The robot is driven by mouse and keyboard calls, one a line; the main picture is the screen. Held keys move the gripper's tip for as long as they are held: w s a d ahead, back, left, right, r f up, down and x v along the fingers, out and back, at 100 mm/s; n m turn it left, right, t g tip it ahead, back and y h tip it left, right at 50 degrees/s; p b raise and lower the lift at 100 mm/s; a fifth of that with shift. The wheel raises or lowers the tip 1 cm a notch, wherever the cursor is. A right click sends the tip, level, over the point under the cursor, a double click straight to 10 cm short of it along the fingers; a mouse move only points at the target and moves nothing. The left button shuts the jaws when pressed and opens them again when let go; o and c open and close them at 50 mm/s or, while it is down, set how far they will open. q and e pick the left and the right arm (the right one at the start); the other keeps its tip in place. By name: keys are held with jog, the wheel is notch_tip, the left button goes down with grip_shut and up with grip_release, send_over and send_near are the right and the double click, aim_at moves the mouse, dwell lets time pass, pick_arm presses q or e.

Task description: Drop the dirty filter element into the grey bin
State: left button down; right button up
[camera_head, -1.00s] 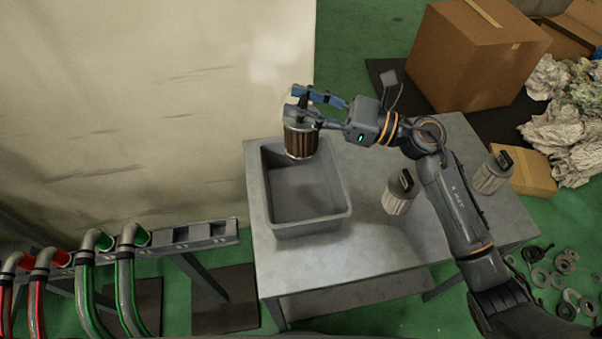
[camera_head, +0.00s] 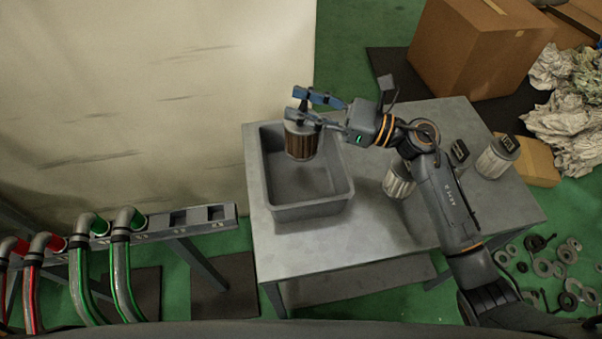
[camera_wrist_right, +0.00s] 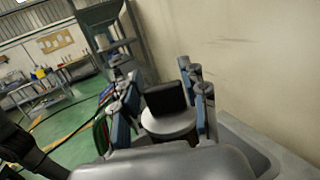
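The dirty filter element (camera_head: 301,142), brown and pleated with a grey cap, hangs upright over the grey bin (camera_head: 321,211) in the head view. Its lower end overlaps the bin's opening; its exact height is hard to tell. My right gripper (camera_head: 302,106) has its blue-padded fingers on either side of the filter's top, and the filter stays with it. In the right wrist view the black handle (camera_wrist_right: 166,98) and grey cap (camera_wrist_right: 168,124) are between the fingers. The bin looks empty and stands on the grey table (camera_head: 310,250). My left gripper is out of view.
Two pale filters, one (camera_head: 398,180) partly behind my right arm and one (camera_head: 497,157) at the right, stand on the table. A pale wall (camera_head: 150,90) rises at the left. Pipes (camera_head: 120,265) stand at lower left. A cardboard box (camera_head: 475,50) and loose rings (camera_head: 545,268) lie beyond the table.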

jog(key=o, duration=0.3)
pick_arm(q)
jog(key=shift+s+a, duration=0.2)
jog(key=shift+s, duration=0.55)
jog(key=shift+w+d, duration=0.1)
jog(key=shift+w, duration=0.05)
pick_arm(e)
jog(key=v, duration=1.2)
